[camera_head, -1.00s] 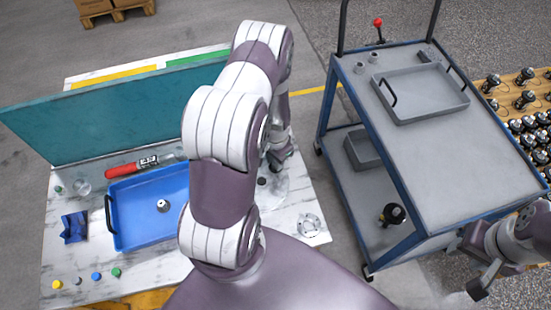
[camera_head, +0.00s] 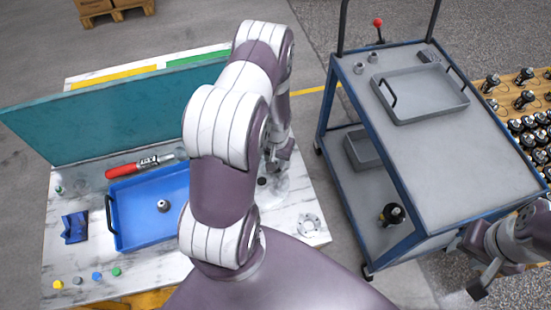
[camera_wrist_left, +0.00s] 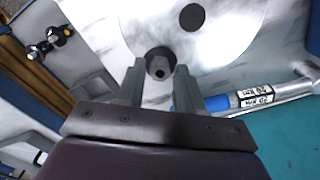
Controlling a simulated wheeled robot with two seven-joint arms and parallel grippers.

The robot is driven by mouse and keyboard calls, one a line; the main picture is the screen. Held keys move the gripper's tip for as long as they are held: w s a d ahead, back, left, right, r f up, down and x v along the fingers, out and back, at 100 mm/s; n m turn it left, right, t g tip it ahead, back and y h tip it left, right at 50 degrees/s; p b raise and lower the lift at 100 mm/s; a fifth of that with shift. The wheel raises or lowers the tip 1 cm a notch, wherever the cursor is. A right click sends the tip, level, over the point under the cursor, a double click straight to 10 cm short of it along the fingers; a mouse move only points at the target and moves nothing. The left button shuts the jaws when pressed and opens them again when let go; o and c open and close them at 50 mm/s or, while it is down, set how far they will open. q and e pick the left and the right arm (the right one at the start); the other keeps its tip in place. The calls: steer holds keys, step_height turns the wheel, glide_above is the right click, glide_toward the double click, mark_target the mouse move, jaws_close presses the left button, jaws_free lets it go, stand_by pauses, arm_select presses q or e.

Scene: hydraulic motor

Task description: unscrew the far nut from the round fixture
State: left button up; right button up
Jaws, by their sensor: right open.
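The round fixture (camera_head: 292,192) is a pale disc on the marble table, partly hidden behind my left arm in the head view. In the left wrist view the fixture (camera_wrist_left: 225,55) fills the top, with a flat dark round spot (camera_wrist_left: 192,17) and a grey nut (camera_wrist_left: 160,66) on a dark round base. My left gripper (camera_wrist_left: 160,72) is open, its fingers on either side of the nut with visible gaps. Whether the fingertips reach down around it, I cannot tell. My right gripper (camera_head: 481,288) is open and empty at the lower right, below the cart.
A blue tray (camera_head: 135,225) holding a small part is left of my arm. A red-handled wrench (camera_head: 125,170) lies behind it. A blue-handled tool (camera_wrist_left: 220,103) lies close to the left gripper. A metal ring (camera_head: 308,224) is at the table's right. A cart (camera_head: 450,150) stands right.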

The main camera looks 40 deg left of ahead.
arm_select(q)
steer(key=m, duration=0.6)
steer(key=shift+m, duration=0.3)
steer(key=m, duration=0.3)
steer(key=shift+m, duration=0.4)
jaws_close()
steer(key=n, duration=0.5)
steer(key=shift+n, duration=0.3)
